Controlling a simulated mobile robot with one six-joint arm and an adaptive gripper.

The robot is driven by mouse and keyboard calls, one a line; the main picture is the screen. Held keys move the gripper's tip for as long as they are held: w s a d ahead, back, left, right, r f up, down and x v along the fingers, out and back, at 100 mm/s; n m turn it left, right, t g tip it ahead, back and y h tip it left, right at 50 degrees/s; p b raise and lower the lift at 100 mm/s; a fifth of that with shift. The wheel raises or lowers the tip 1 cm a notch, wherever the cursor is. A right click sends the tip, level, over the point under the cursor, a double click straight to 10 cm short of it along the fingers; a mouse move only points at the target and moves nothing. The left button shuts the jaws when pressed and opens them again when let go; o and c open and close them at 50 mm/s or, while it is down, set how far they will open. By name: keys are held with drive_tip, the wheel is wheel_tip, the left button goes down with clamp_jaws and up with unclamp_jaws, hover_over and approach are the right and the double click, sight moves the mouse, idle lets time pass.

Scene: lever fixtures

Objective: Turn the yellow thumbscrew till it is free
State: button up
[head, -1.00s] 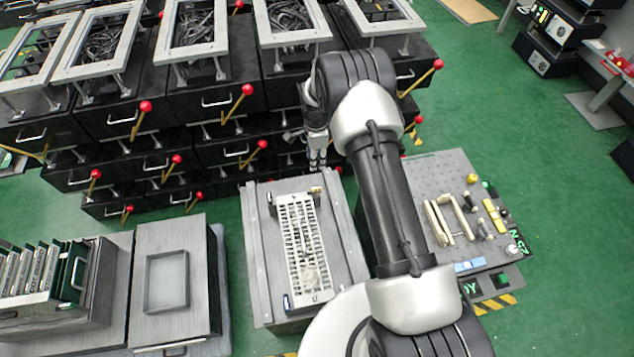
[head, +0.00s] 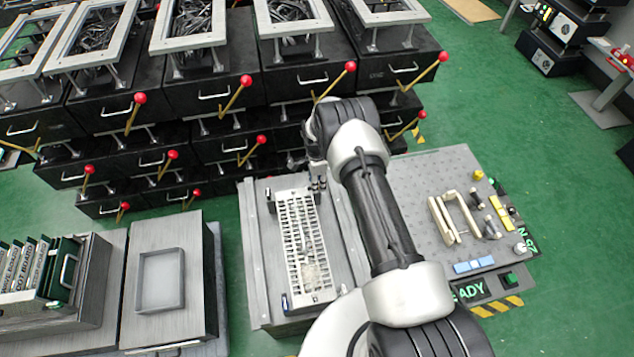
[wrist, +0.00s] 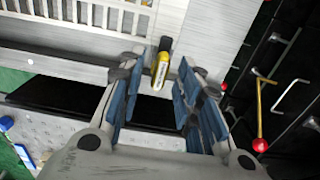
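The yellow thumbscrew (wrist: 160,72), with a dark end, shows in the wrist view at the plate's edge, between the two blue-padded fingers of my gripper (wrist: 163,88). The fingers are spread, with a visible gap on each side of it. In the head view my gripper (head: 318,182) is at the far right corner of the white slotted panel (head: 303,235), and the thumbscrew cannot be made out there. The panel also shows in the wrist view (wrist: 90,14), at the upper left.
Black drawer units with red-knobbed levers (head: 261,139) stand behind the bench (head: 258,270). One red knob (wrist: 260,145) shows right of my gripper in the wrist view. A grey perforated board (head: 410,185) with handles and blocks lies to the right. A shallow tray (head: 162,280) is left.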

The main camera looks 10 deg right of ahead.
drive_tip(key=shift+c, duration=0.6)
clamp_jaws()
